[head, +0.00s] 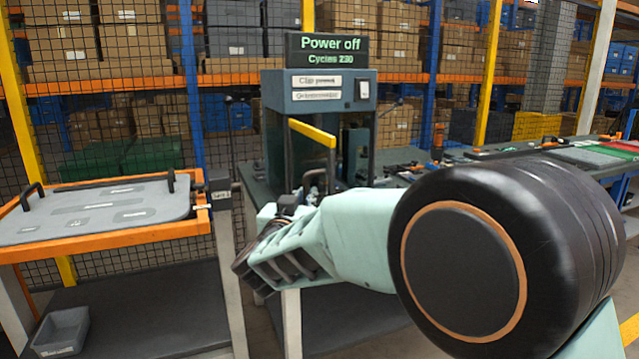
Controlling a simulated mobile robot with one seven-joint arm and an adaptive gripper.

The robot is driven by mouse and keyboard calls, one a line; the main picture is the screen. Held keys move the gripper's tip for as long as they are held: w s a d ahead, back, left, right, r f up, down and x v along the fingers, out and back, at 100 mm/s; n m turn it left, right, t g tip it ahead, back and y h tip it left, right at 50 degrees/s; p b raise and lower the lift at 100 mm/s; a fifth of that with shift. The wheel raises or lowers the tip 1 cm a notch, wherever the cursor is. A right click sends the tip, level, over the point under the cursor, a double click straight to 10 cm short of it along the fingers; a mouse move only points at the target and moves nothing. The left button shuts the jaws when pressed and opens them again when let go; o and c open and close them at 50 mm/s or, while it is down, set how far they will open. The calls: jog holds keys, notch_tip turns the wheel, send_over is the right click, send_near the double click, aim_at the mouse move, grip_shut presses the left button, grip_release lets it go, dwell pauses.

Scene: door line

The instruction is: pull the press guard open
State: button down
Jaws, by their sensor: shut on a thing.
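The press (330,95) is a dark teal housing on a bench, labelled as a clip press, with a "Power off" display (327,50) on top. The press guard's yellow top bar (312,133) slants across the press front; how far the guard stands open is hard to tell. A black handle (316,180) shows low on the guard. My gripper (298,203) is at the guard's lower front, shut on this handle. My wrist and arm hide the contact and the guard's lower part.
An orange-edged table (110,240) with a grey panel and black handles stands at left, a grey bin (62,332) below it. A bench with parts and coloured mats (600,155) runs right. Mesh fencing and loaded racks stand behind.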

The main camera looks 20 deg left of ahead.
jog(key=shift+s+a+r+m+h+p, duration=0.1)
jog(key=shift+s+a+m+h+p, duration=0.15)
jog(key=shift+a+h+p, duration=0.25)
jog(key=shift+s+a+f+m+h+p, duration=0.1)
jog(key=shift+s+a+m+h+p, duration=0.2)
jog(key=shift+a+p, duration=0.3)
jog(key=shift+s+a+r+m+h+p, duration=0.1)
jog(key=shift+s+a+m+h+p, duration=0.15)
jog(key=shift+a+h+p, duration=0.25)
jog(key=shift+a, duration=0.1)
jog(key=c, duration=2)
grip_release()
jog(key=shift+w, duration=0.1)
jog(key=s, duration=1.2)
jog(key=shift+a, duration=0.4)
